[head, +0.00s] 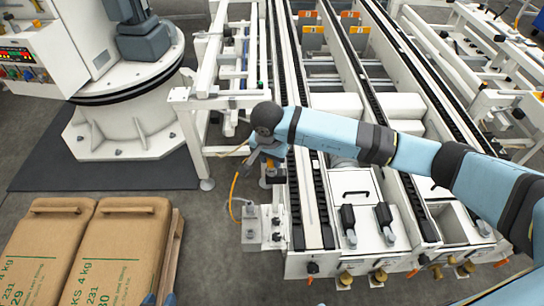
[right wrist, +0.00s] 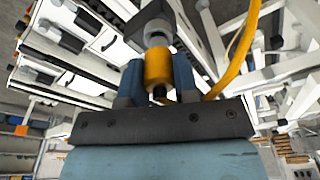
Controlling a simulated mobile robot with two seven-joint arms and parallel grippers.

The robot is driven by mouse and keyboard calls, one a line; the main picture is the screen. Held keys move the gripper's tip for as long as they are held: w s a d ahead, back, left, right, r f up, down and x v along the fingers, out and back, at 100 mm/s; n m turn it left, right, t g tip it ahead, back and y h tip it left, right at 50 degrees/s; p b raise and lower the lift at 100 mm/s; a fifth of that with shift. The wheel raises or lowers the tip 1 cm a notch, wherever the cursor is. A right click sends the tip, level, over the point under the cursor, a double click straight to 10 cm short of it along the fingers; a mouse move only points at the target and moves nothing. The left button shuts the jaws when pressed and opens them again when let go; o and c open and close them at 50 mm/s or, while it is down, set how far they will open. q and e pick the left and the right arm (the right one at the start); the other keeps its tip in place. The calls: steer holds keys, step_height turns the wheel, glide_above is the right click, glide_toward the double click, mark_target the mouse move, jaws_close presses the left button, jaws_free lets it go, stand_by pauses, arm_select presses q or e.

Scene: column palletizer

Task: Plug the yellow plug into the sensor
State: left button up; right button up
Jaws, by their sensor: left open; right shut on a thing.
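The yellow plug (right wrist: 158,68) is between the two blue fingers of my right gripper (right wrist: 158,78) in the right wrist view, and the gripper is shut on it. A silver round connector end (right wrist: 157,32), seemingly the sensor's, sits in line just beyond the plug under a grey body. The two look close or touching; I cannot tell whether they are joined. In the head view my right gripper (head: 262,158) is beside the conveyor's left rail, and the plug is not clear there.
A yellow cable (head: 233,190) hangs in a loop towards a white box (head: 264,230) by the conveyor; it also curves close to the right gripper in the right wrist view (right wrist: 240,50). Brown sacks (head: 120,245) lie on a pallet at lower left. White frame beams (head: 195,125) stand nearby.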

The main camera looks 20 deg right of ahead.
arm_select(q)
steer(key=shift+f+b, duration=0.7)
steer(key=shift+f, duration=0.2)
arm_select(e)
steer(key=shift+f, duration=0.95)
steer(key=o, duration=1)
steer(key=shift+r, duration=0.95)
arm_select(q)
steer(key=shift+w+d+r, duration=0.1)
steer(key=shift+d+r, duration=0.1)
steer(key=shift+r, duration=0.2)
arm_select(e)
step_height(320, 180, up, 12)
steer(key=s+a, duration=0.1)
steer(key=shift+s+a, duration=0.2)
steer(key=shift+s, duration=0.05)
